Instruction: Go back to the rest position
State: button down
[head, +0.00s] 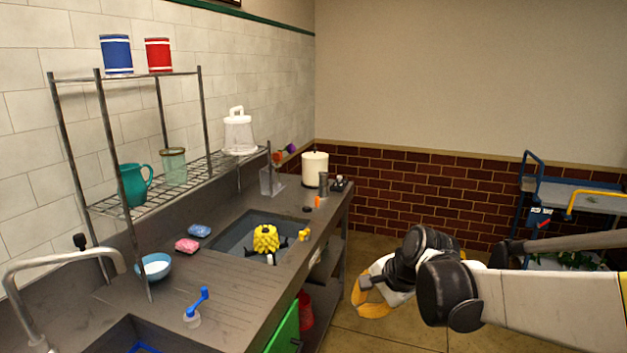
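My gripper (362,286), with yellow-orange fingers, is at the end of my black and white arm, which reaches in from the right. It hangs in front of the counter's right end, over the tiled floor, apart from the counter. The fingers are small and partly hidden by the wrist, so I cannot tell whether they are open or shut. I see no object clearly held in it.
The counter (215,277) holds a sink with a yellow object (265,238), sponges, a blue bowl (154,267) and a white canister (315,169). A wire shelf (150,203) stands at the left. A blue-framed cart (575,195) stands behind my arm. Floor (400,335) below my gripper looks clear.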

jog(key=s+d+r+n+t+h, duration=0.1)
jog(key=s+d+n, duration=0.3)
jog(key=s, duration=0.7)
jog(key=s+d+r+n+t+h, duration=0.1)
jog(key=s+d+r+n+h, duration=0.1)
jog(key=s+n, duration=0.5)
jog(key=s+d+h, duration=0.1)
jog(key=s+d, duration=0.1)
jog(key=s, duration=0.2)
jog(key=shift+s, duration=0.15)
jog(key=shift+r, duration=0.1)
